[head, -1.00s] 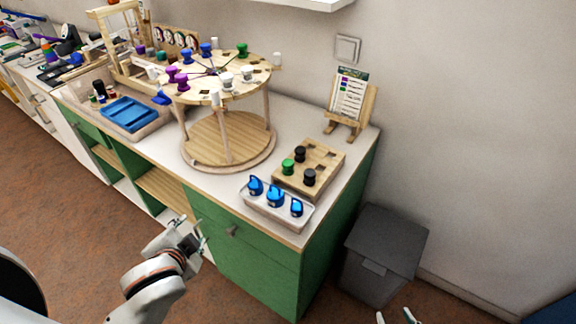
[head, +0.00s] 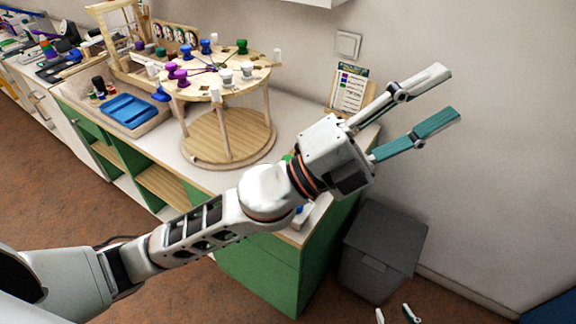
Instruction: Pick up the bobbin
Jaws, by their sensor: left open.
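Several bobbins stand on the upper disc of a round two-tier wooden stand (head: 232,140): purple (head: 181,78), blue (head: 206,46), white (head: 247,70) and green (head: 241,46). I cannot tell which bobbin is meant. My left gripper (head: 448,94) is open and empty, raised in front of the wall to the right of the cabinet. My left arm hides most of the wooden block and its bobbins; only a bit of green shows above the arm. My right gripper (head: 395,313) shows only as two separated fingertips at the bottom edge, low by the floor, with nothing between them.
A tray with a blue insert (head: 127,110) stands left of the stand. A card on a wooden easel (head: 350,90) is at the back right, partly behind my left gripper. A grey bin (head: 382,250) stands on the floor beside the green cabinet (head: 262,270).

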